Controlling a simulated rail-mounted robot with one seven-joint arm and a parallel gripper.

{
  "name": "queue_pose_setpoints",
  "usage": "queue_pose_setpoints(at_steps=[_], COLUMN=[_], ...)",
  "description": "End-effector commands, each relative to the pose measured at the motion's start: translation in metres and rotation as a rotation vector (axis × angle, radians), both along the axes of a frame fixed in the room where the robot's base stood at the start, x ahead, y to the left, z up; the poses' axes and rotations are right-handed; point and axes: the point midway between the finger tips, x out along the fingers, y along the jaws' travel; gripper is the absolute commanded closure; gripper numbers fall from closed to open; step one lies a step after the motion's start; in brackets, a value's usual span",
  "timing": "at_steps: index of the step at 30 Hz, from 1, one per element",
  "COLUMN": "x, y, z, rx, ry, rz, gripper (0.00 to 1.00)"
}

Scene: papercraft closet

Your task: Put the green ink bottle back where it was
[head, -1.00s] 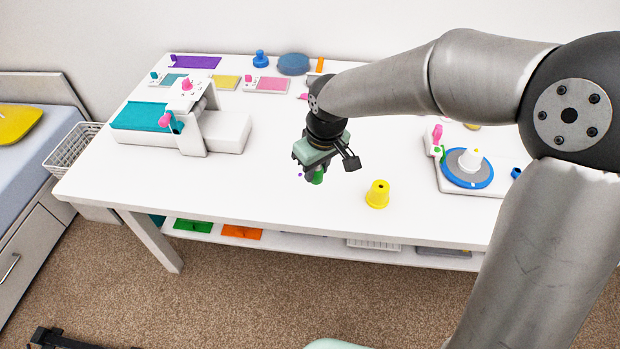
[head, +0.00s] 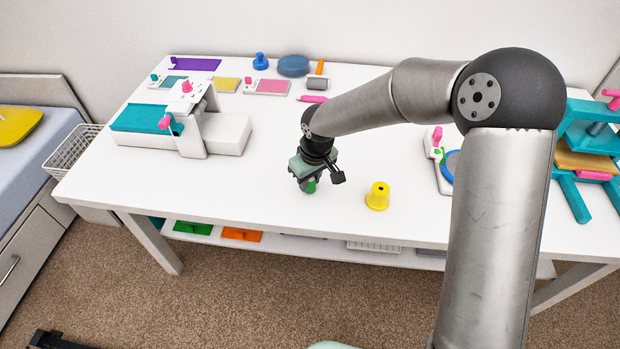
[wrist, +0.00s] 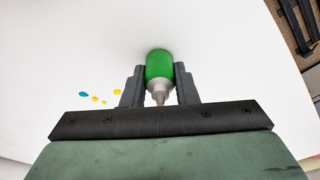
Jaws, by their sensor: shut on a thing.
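The green ink bottle (wrist: 159,65) has a green body and a grey pointed nozzle. In the wrist view it sits between the two dark fingers of my gripper (wrist: 159,88), which are shut on it. In the head view my gripper (head: 308,184) is over the front middle of the white table (head: 250,200), left of the yellow cone-like piece. Only a small part of the green bottle (head: 311,186) shows below the gripper there. I cannot tell whether the bottle touches the tabletop.
A yellow cone-like piece (head: 377,196) stands right of my gripper. A white and teal device (head: 205,130) stands at the left, and a teal press (head: 585,150) at the right. Small coloured spots (wrist: 95,98) mark the white surface. The table's front left is clear.

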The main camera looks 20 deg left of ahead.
Motion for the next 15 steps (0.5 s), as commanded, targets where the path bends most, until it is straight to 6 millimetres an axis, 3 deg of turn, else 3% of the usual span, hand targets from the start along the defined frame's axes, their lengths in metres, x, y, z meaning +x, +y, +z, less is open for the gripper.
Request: queue_pose_setpoints(at_steps=[4,5,6,15], x=[-0.0001,0.0000,-0.0001,-0.0001], y=[-0.0001,-0.0002,-0.0002,-0.0002], z=[-0.0057,-0.0040,-0.0036,-0.0023], rx=[-0.001,0.000,-0.001,-0.001], ry=[0.001,0.000,0.001,0.001], rz=[0.000,0.000,0.000,0.000], gripper=[1.00,0.65,0.54,0.52])
